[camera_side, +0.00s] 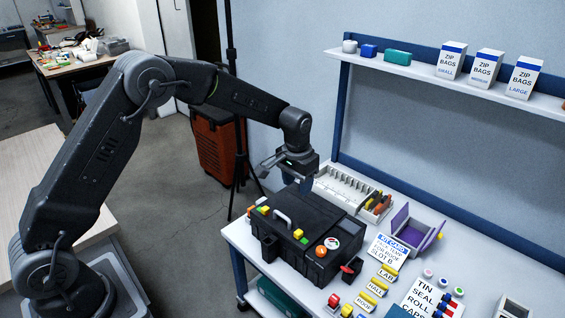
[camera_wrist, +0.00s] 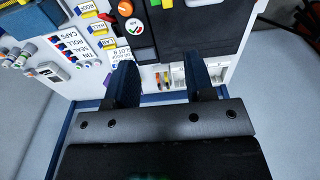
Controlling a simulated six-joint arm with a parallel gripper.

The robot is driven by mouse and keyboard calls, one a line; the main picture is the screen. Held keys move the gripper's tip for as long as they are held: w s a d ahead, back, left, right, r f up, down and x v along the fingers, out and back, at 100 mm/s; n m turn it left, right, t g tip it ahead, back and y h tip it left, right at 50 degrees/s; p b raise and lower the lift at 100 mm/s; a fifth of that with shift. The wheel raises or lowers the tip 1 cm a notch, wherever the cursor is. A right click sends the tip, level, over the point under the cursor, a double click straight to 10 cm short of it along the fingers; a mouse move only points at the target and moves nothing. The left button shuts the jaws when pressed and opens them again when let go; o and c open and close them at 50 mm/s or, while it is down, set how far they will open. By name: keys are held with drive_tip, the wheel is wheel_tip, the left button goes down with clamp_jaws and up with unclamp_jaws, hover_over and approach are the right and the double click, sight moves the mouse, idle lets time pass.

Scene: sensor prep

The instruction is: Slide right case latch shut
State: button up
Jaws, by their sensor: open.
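The black case (camera_side: 325,222) sits on the white bench with its lid down and a grey handle (camera_side: 283,218) on its near edge. A small yellow-and-green piece (camera_side: 299,234), right of the handle, looks like the right latch; its slide position is too small to tell. A similar yellow piece (camera_side: 263,209) lies left of the handle. The case also fills the top of the wrist view (camera_wrist: 205,28). My gripper (camera_side: 268,168) is above and behind the case, apart from it. In the wrist view its two fingers (camera_wrist: 163,78) are spread and empty.
An orange knob (camera_side: 321,251) and a round check-mark sticker (camera_side: 332,243) are on the case's right part. A slotted white tray (camera_side: 345,188) stands behind it. A purple box (camera_side: 412,230), label cards (camera_side: 390,248) and a red-and-black item (camera_side: 349,268) stand to the right.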

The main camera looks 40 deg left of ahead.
drive_tip(key=s+r+t, duration=0.1)
drive_tip(key=s+r, duration=0.4)
drive_tip(key=r, duration=0.3)
drive_tip(key=shift+s+r, duration=0.25)
drive_tip(key=shift+r, duration=0.1)
drive_tip(key=s+r+t, duration=0.2)
drive_tip(key=s+r, duration=0.7)
drive_tip(key=s, duration=0.5)
drive_tip(key=s+a+t, duration=0.1)
drive_tip(key=s, duration=1.1)
drive_tip(key=shift+s+a+t, duration=0.15)
drive_tip(key=shift+s+t, duration=0.05)
drive_tip(key=shift+t, duration=0.2)
drive_tip(key=shift+o, duration=0.5)
